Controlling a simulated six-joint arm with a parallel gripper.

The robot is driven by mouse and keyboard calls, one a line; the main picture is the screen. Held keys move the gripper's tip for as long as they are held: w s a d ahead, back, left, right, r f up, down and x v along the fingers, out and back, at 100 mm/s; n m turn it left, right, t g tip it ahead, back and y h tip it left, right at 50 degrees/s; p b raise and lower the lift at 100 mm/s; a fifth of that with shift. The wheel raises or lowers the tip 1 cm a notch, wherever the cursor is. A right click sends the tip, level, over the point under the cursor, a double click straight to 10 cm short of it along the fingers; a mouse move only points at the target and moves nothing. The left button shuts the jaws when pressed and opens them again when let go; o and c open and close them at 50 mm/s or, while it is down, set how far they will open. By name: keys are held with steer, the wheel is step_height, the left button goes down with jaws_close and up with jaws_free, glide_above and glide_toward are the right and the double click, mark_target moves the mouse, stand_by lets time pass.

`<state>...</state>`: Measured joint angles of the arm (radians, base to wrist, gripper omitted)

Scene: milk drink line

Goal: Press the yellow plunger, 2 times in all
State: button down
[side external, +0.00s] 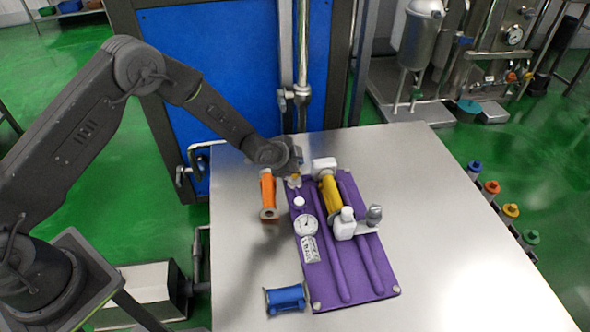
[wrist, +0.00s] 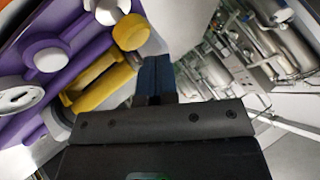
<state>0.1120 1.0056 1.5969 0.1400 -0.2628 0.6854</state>
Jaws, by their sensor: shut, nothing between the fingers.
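A round yellow cap (wrist: 131,32), which looks like the yellow plunger, shows in the wrist view just left of my fingertips. In the side view, a small yellowish top (side external: 295,177) shows at the far left corner of the purple panel (side external: 327,270), partly hidden by my wrist. My gripper (wrist: 157,62) is shut and empty, its dark blue fingers together. In the side view my gripper (side external: 297,168) is over that far corner. The gap between fingertips and cap looks small; I cannot tell whether they touch.
A yellow spool-like piece (side external: 330,193), white bottle-like parts (side external: 345,225) and a round gauge (side external: 306,225) are on the panel. An orange spool (side external: 267,193) and a blue spool (side external: 286,299) are beside it. The right of the steel table (side external: 450,240) is clear.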

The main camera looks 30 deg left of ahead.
steer(key=shift+f, duration=0.15)
stand_by(0.5)
steer(key=shift+f, duration=0.3)
steer(key=shift+f, duration=1.1)
stand_by(1.3)
steer(key=shift+r, duration=1.5)
steer(key=shift+r, duration=2.55)
